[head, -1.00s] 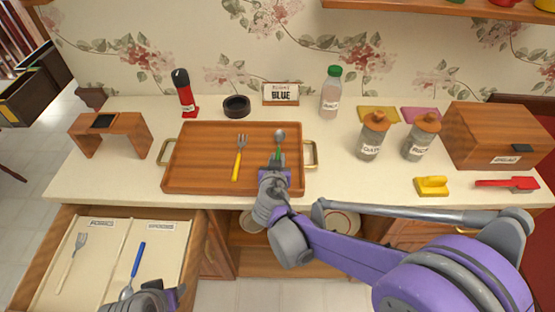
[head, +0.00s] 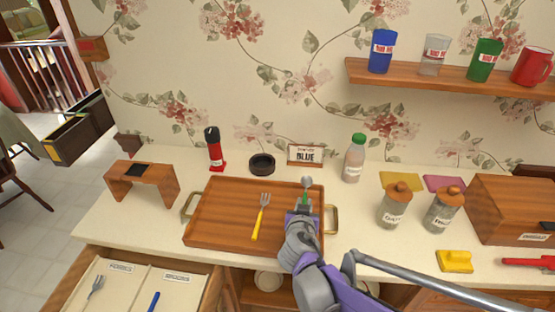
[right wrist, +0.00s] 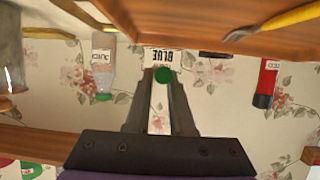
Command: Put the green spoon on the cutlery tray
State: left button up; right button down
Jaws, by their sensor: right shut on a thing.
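My right gripper (head: 301,208) is shut on the green spoon (head: 305,186), over the right part of the wooden tray. The spoon's grey bowl points away from me; much of its handle is hidden by the fingers. In the right wrist view, which is upside down, the green handle (right wrist: 162,75) shows end-on between the fingers (right wrist: 160,105). The wooden tray (head: 215,225) has brass handles at its sides. A fork with a yellow handle (head: 260,218) lies on it. I cannot tell whether the spoon touches the tray. My left gripper is not in view.
An open drawer (head: 138,290) with labelled compartments at lower left holds a fork and a blue-handled utensil. A red bottle (head: 214,150), black ring (head: 262,164), sign (head: 305,155) and green-capped bottle (head: 353,160) stand behind the tray. Canisters (head: 395,207) stand to its right.

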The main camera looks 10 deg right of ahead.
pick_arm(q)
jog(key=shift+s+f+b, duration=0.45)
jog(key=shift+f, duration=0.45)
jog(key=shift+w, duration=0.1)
pick_arm(e)
jog(key=a+r, duration=0.1)
jog(key=s+r, duration=0.1)
jog(key=shift+s+a+r, duration=0.1)
jog(key=shift+a+r, duration=0.25)
jog(key=shift+r, duration=0.05)
jog(key=shift+f, duration=0.1)
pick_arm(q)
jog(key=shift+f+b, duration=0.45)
pick_arm(e)
notch_tip(320, 180, down, 4)
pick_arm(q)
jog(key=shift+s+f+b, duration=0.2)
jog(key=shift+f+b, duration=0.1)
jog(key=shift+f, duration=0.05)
pick_arm(e)
jog(key=shift+f, duration=2.75)
